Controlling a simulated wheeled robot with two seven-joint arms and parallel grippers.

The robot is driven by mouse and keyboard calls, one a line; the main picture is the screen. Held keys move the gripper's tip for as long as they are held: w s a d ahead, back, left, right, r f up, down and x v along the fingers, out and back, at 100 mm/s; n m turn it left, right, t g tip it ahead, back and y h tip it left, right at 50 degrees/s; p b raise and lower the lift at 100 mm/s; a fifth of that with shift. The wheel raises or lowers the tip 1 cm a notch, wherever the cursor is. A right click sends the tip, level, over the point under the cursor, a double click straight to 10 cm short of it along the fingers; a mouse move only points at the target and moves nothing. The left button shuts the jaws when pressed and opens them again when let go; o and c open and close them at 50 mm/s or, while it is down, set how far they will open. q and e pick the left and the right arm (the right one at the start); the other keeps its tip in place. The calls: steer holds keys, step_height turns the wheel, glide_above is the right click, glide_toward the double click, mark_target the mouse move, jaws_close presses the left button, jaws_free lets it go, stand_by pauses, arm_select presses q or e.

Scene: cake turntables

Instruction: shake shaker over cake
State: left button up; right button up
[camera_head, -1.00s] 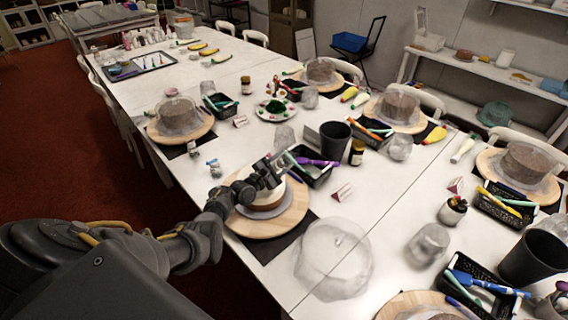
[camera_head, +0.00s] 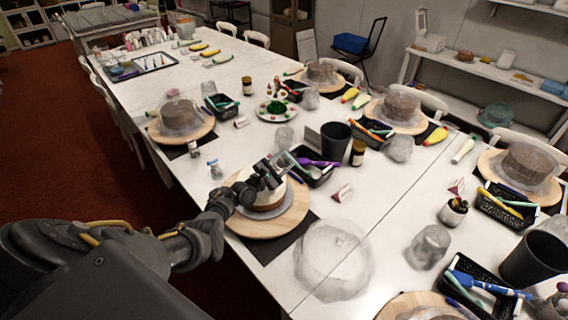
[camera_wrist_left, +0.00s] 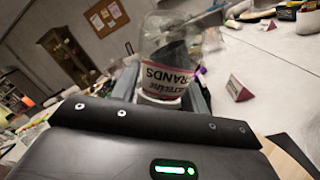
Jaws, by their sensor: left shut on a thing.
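My left gripper (camera_head: 272,168) is over the near cake in the head view. It is shut on a clear shaker, which shows in the left wrist view (camera_wrist_left: 163,80) with a label reading "STRANDS" between the fingers. In the head view the shaker (camera_head: 284,160) is tilted and partly hidden by the gripper. The gripper hides part of the cake. I cannot tell whether any strands are falling. My right gripper is not in view.
A clear dome (camera_head: 333,260) lies on the table right of the turntable. A black tool basket (camera_head: 314,168) and a black cup (camera_head: 335,141) stand behind the cake. Other domed cakes, baskets and jars fill the table.

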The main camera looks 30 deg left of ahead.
arm_select(q)
steer(key=shift+r, duration=0.1)
steer(key=shift+w+d+r+p, duration=0.1)
steer(key=shift+d+r+p, duration=0.4)
steer(key=shift+r+p, duration=0.4)
steer(key=shift+f, duration=0.4)
steer(key=shift+a+f+b, duration=0.45)
steer(key=shift+f+b, duration=0.25)
steer(key=shift+b, duration=0.3)
steer(key=shift+r, duration=0.15)
steer(key=shift+a+n, duration=0.15)
steer(key=shift+n, duration=0.15)
steer(key=shift+r, duration=0.15)
